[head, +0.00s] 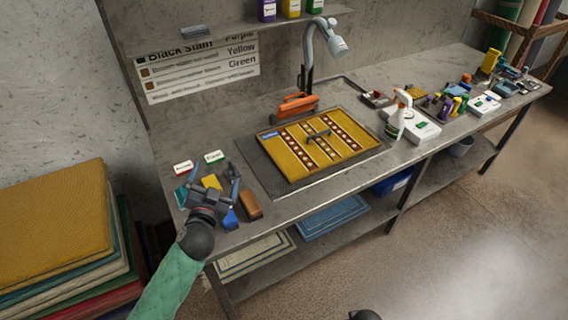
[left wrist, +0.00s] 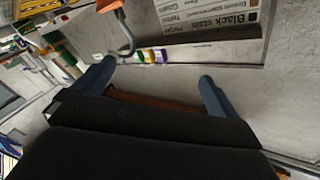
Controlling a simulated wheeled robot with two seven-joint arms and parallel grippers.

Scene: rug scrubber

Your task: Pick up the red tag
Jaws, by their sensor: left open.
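A small white tag with red marking (head: 183,167) lies on the grey counter near its left end, close to the wall. A similar white tag with green marking (head: 214,156) lies to its right. My left gripper (head: 212,178) is open over the left end of the counter, its fingers apart, near both tags and on the viewer's side of them. Its two fingers also show in the left wrist view (left wrist: 155,72), with nothing held between them. I cannot make out the red tag in the left wrist view.
A yellow sponge-like block (head: 211,182), a brown block (head: 250,205) and a blue item (head: 230,219) lie around the gripper. A yellow patterned rug (head: 340,131) lies in the sink area. A spray bottle (head: 396,118) stands right. Stacked rugs (head: 50,220) stand left.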

